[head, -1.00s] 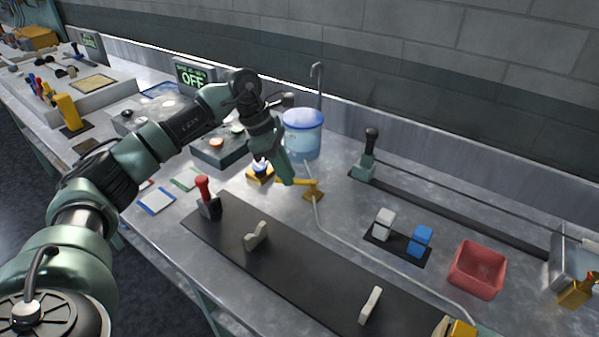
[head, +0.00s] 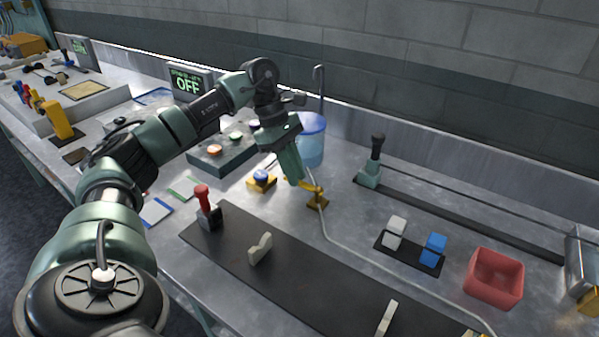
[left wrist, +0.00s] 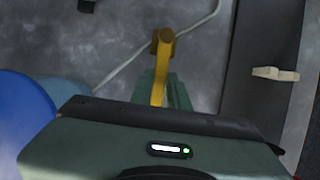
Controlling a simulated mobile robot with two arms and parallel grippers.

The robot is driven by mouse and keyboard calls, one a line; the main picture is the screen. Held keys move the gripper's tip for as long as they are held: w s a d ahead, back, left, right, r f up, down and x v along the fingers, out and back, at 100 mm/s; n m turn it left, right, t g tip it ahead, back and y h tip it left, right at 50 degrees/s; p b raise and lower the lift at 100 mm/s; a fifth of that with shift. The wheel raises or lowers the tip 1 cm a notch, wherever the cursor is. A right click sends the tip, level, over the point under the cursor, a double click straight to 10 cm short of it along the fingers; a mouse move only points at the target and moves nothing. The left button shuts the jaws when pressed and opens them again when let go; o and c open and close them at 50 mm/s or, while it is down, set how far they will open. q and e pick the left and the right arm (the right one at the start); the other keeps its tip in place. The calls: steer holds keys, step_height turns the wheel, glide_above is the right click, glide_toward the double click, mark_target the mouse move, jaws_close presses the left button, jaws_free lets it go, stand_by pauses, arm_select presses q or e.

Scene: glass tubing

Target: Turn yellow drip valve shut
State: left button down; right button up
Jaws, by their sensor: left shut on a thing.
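The yellow drip valve (head: 317,199) stands on the bench, with a pale tube running from it. My left gripper (head: 298,181) is at the valve's lever, pointing down, and hides part of it. In the left wrist view the yellow lever (left wrist: 160,68) runs from its pivot at the top down between the green fingers (left wrist: 160,92). The fingers are shut on the lever. The lever's near end is hidden behind the gripper body. My right gripper is not in view.
A blue-lidded container (head: 311,143) stands just behind the gripper. A blue button on a yellow base (head: 262,181) is close on its left. A red-handled lever (head: 205,205) stands in front-left. A red bin (head: 494,278) and rocker switches (head: 413,245) are to the right.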

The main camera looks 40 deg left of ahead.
arm_select(q)
steer(key=shift+r, duration=0.1)
steer(key=c, duration=1.4)
jaws_free()
steer(key=shift+o, duration=0.2)
steer(key=v, duration=0.7)
steer(key=shift+r, duration=0.35)
steer(key=shift+a, duration=0.15)
